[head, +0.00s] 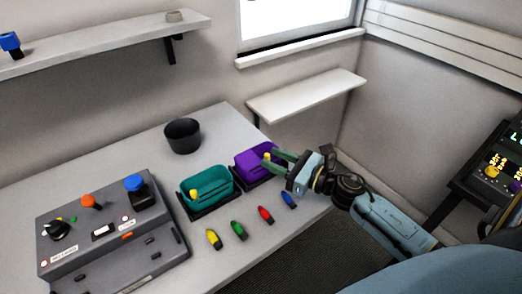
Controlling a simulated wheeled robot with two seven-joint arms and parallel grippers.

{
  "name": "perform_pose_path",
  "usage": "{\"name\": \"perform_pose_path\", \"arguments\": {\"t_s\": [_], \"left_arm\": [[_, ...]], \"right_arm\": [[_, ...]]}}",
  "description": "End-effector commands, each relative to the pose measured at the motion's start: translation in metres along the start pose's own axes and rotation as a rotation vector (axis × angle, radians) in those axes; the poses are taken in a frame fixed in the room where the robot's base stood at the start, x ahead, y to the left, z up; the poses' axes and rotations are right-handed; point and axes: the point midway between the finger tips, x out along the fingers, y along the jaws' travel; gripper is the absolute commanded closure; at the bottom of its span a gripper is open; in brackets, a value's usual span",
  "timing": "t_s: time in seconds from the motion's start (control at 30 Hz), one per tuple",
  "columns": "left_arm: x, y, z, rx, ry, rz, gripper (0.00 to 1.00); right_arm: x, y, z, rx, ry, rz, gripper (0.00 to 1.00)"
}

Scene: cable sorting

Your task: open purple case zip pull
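The purple case (244,161) sits in a dark tray on the table, to the right of the teal case (210,182). The fingers hide part of the purple case's right side. My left gripper is not in view.
Yellow, green, red and blue plugs (265,214) lie in a row in front of the cases. A black cup (183,136) stands behind. A grey control box (110,232) fills the table's left. A small wall shelf (306,96) is above right.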

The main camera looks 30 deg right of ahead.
Motion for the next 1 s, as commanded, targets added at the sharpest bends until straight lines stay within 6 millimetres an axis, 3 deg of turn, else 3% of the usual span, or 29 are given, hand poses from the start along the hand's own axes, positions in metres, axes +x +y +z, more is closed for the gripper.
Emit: {"name": "perform_pose_path", "arguments": {"t_s": [0.1,0.3,0.67,0.97,1.0], "left_arm": [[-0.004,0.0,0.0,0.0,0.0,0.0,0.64],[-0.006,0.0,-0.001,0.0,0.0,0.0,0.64],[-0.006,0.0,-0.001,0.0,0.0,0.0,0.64],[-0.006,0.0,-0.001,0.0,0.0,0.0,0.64],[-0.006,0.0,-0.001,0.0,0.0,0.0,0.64]], "right_arm": [[0.021,0.0,0.002,0.001,-0.002,-0.001,0.63],[0.042,0.0,0.0,0.001,0.0,-0.001,0.63],[0.047,0.0,-0.001,0.001,0.001,-0.001,0.63],[0.047,0.0,0.0,0.002,0.0,-0.001,1.0],[0.047,0.0,0.0,0.002,0.0,-0.001,1.0]]}}
